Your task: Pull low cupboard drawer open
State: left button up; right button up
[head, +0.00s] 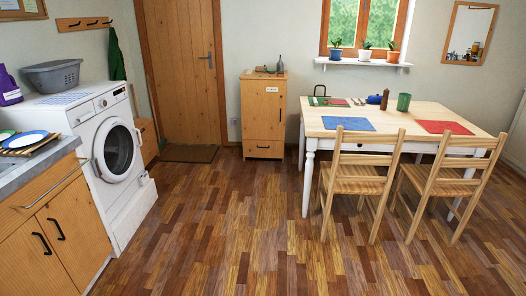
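The low cupboard (261,112) is a small light-wood cabinet standing against the back wall, between the wooden door and the table. Its upper part has a door front with a small white label near the top and a dark handle at its right side. Below it, the drawer (263,153) is a low front near the floor with a small dark handle, and it looks closed. A dark bottle and other small items stand on the cupboard's top. Neither of my grippers shows in the head view.
A wooden table (383,120) with two chairs (352,174) stands to the right of the cupboard. A washing machine (111,148) and a counter (45,150) stand on the left. A dark doormat (188,153) lies by the door. The wooden floor (232,215) before the cupboard is clear.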

aim_at(255, 149)
jog(key=i+u, duration=0.2)
jog(key=i, duration=2.2)
jog(key=i+l+u, duration=0.1)
jog(key=i+u, duration=0.15)
jog(key=i, duration=1.55)
jog(key=i+l+z, duration=0.1)
jog(key=i+z, duration=0.2)
jog(key=i, duration=0.3)
jog(key=i+j+z, duration=0.1)
jog(key=i+z, duration=0.2)
jog(key=i, duration=0.3)
jog(key=i+j+z, duration=0.3)
jog(key=i, duration=0.25)
jog(key=i+l, duration=0.05)
jog(key=l, duration=0.05)
